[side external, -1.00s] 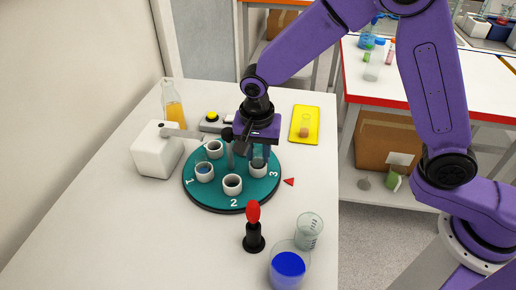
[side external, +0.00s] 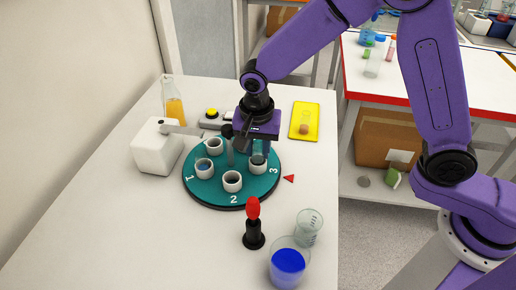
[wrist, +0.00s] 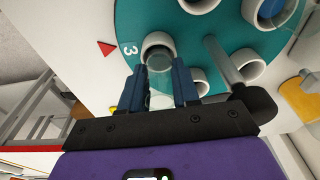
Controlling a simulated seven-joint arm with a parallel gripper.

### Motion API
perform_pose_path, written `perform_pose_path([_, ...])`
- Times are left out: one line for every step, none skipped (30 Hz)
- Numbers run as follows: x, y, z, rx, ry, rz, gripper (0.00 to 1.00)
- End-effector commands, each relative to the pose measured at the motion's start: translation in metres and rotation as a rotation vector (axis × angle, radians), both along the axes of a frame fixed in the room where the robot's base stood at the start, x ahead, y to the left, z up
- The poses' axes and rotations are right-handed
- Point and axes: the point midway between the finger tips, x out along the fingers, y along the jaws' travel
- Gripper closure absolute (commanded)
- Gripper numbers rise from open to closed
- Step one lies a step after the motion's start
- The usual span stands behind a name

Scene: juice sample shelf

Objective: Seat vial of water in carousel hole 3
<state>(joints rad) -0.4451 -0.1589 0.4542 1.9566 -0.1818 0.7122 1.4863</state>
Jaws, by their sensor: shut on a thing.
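The teal carousel (side external: 214,194) carries several white ring holders around a post. Hole 3's holder (side external: 257,169) sits beside the printed 3 at the right, and it shows in the wrist view (wrist: 148,40). My gripper (side external: 260,150) is above hole 3, fingers pointing down. In the wrist view my gripper (wrist: 160,80) is shut on a clear vial (wrist: 160,66). The vial's far end lines up with hole 3's holder and overlaps its mouth. I cannot tell how deep it sits inside. The vial stands roughly upright.
A white block (side external: 157,147) with an arm reaching over the carousel stands left. A red-tipped black stand (side external: 254,235), a beaker (side external: 308,229) and a blue-filled beaker (side external: 287,266) stand in front. A yellow tray (side external: 304,112) lies behind right. The table's front left is clear.

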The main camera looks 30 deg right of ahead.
Motion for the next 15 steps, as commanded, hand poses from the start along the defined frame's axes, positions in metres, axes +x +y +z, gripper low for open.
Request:
perform_pose_path([0.0004,0.0004,0.0023,0.001,-0.001,0.000,0.99])
perform_pose_path([0.0003,0.0004,0.0033,0.001,-0.001,0.000,0.99])
perform_pose_path([0.0003,0.0003,0.0047,0.001,-0.001,0.000,0.99])
perform_pose_path([0.0001,0.0003,0.0057,0.001,-0.001,0.000,0.99])
perform_pose_path([0.0001,0.0002,0.0066,0.001,-0.001,0.000,0.99])
perform_pose_path([0.0000,0.0002,0.0075,0.001,-0.001,0.000,0.99])
perform_pose_path([0.0000,0.0001,0.0081,0.001,-0.001,0.000,0.99])
perform_pose_path([-0.0001,0.0001,0.0085,0.000,0.000,0.000,0.99])
perform_pose_path([-0.0001,0.0001,0.0087,0.000,0.000,0.000,0.99])
perform_pose_path([-0.0001,0.0001,0.0088,0.000,0.000,0.000,0.99])
perform_pose_path([-0.0001,0.0001,0.0088,0.000,0.000,0.001,0.99])
perform_pose_path([-0.0001,0.0001,0.0088,0.000,0.000,0.001,0.99])
perform_pose_path([-0.0001,0.0001,0.0088,0.000,0.000,0.001,0.99])
perform_pose_path([-0.0001,0.0001,0.0089,0.000,0.000,0.001,0.99])
perform_pose_path([-0.0001,0.0001,0.0089,0.000,0.000,0.001,0.63])
